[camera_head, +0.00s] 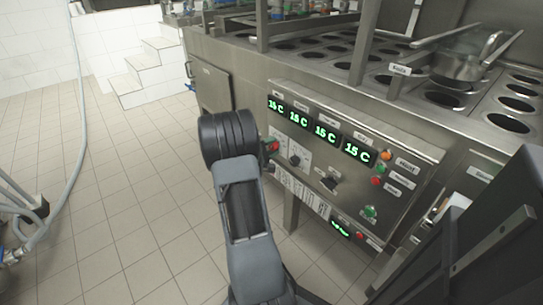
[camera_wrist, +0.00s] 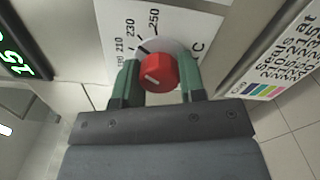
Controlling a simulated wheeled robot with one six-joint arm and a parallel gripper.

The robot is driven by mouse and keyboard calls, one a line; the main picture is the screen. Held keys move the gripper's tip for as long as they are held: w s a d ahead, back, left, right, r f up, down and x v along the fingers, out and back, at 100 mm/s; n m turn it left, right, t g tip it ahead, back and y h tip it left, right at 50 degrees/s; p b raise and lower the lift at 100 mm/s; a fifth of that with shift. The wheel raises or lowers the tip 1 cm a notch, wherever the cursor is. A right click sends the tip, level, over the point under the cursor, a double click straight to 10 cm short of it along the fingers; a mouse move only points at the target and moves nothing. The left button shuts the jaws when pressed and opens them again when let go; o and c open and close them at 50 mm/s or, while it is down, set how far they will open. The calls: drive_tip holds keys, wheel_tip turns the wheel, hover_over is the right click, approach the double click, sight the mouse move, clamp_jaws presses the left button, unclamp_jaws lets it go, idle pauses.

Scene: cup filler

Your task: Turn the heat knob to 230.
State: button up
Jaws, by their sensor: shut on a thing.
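The red heat knob (camera_wrist: 158,73) sits on a white dial (camera_wrist: 128,27) with the numbers 190, 210, 230 and 250 and a C. My gripper (camera_wrist: 160,66) has its green fingers on both sides of the knob and is shut on it. A pale mark shows on the knob's face, but I cannot tell exactly which number it points at. In the head view the red knob (camera_head: 272,146) shows at the left end of the panel, partly hidden by my wrist.
The steel control panel (camera_head: 400,158) has several green displays (camera_head: 326,134) reading 15 C, with black knobs (camera_head: 329,183) below and coloured lights at the right. The tiled floor (camera_head: 120,190) at left is mostly clear.

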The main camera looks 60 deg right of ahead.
drive_tip(key=shift+m+b, duration=1)
drive_tip(key=shift+b, duration=0.3)
drive_tip(key=o, duration=0.9)
drive_tip(key=p+v, duration=0.2)
drive_tip(key=v, duration=1.2)
drive_tip(key=shift+d, duration=0.1)
